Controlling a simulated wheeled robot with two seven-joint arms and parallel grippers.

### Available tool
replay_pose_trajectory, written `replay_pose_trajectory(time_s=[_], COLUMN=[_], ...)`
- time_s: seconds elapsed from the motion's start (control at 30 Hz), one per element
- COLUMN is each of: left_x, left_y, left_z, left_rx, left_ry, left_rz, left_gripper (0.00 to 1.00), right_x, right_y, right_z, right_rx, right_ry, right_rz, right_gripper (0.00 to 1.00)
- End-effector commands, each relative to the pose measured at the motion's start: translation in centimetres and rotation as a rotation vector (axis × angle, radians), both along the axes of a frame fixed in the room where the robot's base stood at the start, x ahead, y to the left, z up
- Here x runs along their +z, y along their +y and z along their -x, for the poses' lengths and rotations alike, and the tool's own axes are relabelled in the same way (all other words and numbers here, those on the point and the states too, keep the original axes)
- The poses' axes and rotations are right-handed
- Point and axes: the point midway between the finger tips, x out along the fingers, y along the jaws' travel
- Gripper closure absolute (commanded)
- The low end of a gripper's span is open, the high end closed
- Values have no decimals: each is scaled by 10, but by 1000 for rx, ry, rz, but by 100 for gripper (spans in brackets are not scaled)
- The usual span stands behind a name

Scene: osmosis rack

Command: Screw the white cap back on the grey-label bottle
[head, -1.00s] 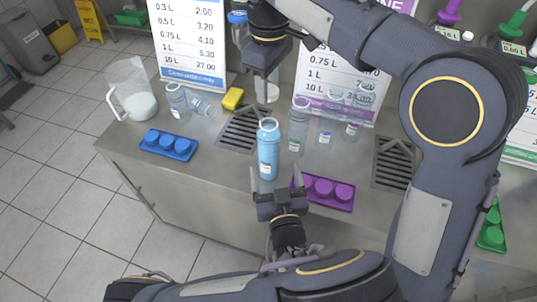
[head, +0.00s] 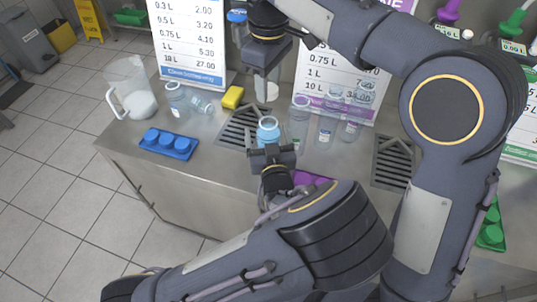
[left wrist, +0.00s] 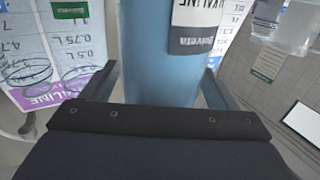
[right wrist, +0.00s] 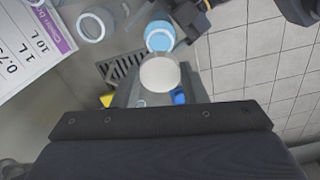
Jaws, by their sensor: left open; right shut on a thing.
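The blue bottle (head: 268,131) stands uncapped near the counter's front. In the left wrist view it (left wrist: 157,60) fills the middle, with a white and grey label. My left gripper (head: 271,150) is open, its fingers on either side of the bottle; contact cannot be told. My right gripper (head: 263,91) points down and is shut on the white cap (head: 272,92), behind and above the bottle. In the right wrist view the cap (right wrist: 160,74) is between the fingertips, with the bottle's open mouth (right wrist: 160,37) beyond it. The bottle's lower part is hidden in the head view.
Clear bottles (head: 298,122) stand right of the blue bottle. A purple cap tray (head: 308,178) is partly hidden by my left arm. A blue cap tray (head: 168,153), a jug (head: 133,88) and a yellow sponge (head: 232,97) are to the left. Price boards (head: 187,40) stand behind.

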Motion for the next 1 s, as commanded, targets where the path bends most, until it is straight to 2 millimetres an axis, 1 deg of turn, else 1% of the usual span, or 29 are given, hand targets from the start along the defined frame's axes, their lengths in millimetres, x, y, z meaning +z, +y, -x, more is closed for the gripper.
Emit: replay_pose_trajectory(time_s=[0.17, 0.27, 0.6, 0.67, 0.7, 0.77, 0.83, 1.0], left_x=[0, 0, 0, 0, 0, 0, 0, 0], left_y=[0, 0, 0, 0, 0, 0, 0, 0], left_z=[0, 0, 0, 0, 0, 0, 0, 0], left_rx=[0, 0, 0, 0, 0, 0, 0, 0], left_ry=[0, 0, 1, 1, 1, 1, 1, 1], left_rz=[0, 0, 1, 1, 1, 1, 1, 1], left_gripper=[19, 31, 75, 83, 85, 85, 85, 85], right_x=[0, 0, 0, 0, 0, -2, -10, -36], right_y=[0, 0, 0, 0, 0, 0, -1, -1], right_z=[0, 0, 0, 0, 0, 0, 0, 1], right_rx=[0, 0, 0, 0, 0, 0, 0, 0], right_ry=[0, 0, 0, 0, 0, 0, 2, 3], right_rz=[0, 0, 0, 0, 0, 1, 1, 3], right_gripper=[82, 82, 82, 82, 82, 82, 82, 82])
